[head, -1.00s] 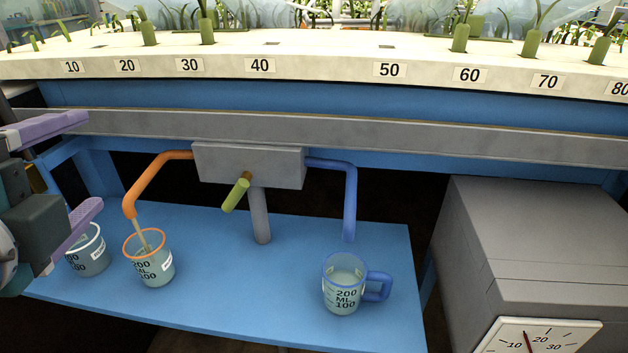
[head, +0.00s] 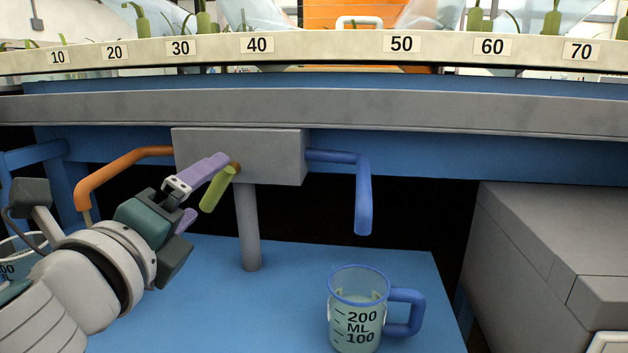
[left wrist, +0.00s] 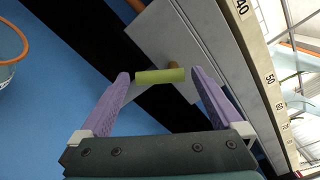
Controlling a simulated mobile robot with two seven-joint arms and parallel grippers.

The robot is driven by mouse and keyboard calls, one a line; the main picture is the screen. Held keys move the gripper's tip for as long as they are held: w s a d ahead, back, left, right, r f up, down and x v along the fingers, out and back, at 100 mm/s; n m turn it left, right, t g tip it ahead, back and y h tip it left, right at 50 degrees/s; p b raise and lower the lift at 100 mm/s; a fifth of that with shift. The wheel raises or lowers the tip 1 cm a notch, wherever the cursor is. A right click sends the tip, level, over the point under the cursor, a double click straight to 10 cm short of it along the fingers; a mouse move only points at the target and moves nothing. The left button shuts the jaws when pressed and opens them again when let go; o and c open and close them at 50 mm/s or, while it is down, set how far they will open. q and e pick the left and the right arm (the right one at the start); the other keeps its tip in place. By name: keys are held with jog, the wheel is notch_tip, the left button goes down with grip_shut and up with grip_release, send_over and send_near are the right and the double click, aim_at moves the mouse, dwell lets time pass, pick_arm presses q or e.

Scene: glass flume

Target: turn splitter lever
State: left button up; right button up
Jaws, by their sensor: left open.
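The splitter lever is a yellow-green handle (head: 217,189) on a short brown pivot at the front of the grey splitter box (head: 262,152). It slants down to the left. My left gripper (head: 204,195) is open, with its purple fingers close to the lever. In the left wrist view the lever (left wrist: 160,76) lies crosswise between the two fingertips (left wrist: 160,84); I cannot tell whether either finger touches it. An orange pipe (head: 122,166) leaves the box on the left and a blue pipe (head: 362,190) on the right. My right gripper is not in view.
A blue-rimmed measuring jug (head: 358,312) stands on the blue shelf (head: 270,318) below the blue pipe. Another beaker (head: 12,262) shows partly at the far left. A grey cabinet (head: 540,250) stands at right, and a grey rail (head: 420,114) runs above.

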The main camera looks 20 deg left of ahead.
aim_at(211, 185)
pick_arm(q)
jog(key=x, duration=0.4)
jog(key=c, duration=1.2)
